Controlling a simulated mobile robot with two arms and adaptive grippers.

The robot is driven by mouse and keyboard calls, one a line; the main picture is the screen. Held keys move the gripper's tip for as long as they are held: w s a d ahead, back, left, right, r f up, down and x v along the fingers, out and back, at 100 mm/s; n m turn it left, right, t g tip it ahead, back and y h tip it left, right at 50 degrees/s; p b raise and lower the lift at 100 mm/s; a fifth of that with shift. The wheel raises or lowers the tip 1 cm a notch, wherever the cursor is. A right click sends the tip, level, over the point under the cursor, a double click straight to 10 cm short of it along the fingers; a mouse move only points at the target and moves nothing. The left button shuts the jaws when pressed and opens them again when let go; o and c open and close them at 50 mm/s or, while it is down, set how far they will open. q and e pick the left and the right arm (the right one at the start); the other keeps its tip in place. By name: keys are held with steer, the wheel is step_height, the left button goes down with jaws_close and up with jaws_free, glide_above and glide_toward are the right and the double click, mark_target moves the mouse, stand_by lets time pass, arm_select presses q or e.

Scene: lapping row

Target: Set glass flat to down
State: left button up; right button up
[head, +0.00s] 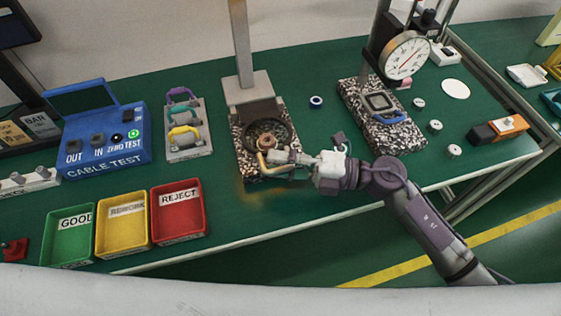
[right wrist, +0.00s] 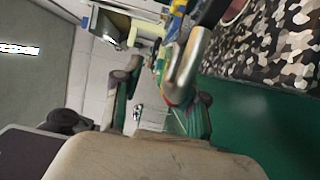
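I take the glass flat to be the dark round, spoked piece (head: 270,133) on the left speckled block, but I cannot be sure. A copper-coloured ring (head: 266,141) shows on it, and its glass is hard to make out. My right gripper (head: 272,164) is at the front edge of this block, beside a bent yellowish bar. In the right wrist view its two fingers (right wrist: 158,98) are apart. A bent metal bar (right wrist: 185,72) crosses the right finger there; I cannot tell whether they touch. My left gripper is not in view.
A second speckled block (head: 353,96) stands right, with a dial gauge (head: 407,55) behind it. Left are the blue cable tester (head: 105,135), a padlock rack (head: 187,140), and green (head: 68,238), yellow (head: 122,222) and red (head: 178,212) trays. A blue ring (head: 316,102) lies between the blocks.

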steer(key=shift+r, duration=0.1)
steer(key=d, duration=0.4)
steer(key=s+d, duration=0.1)
steer(key=d, duration=0.7)
steer(key=shift+s+f, duration=0.2)
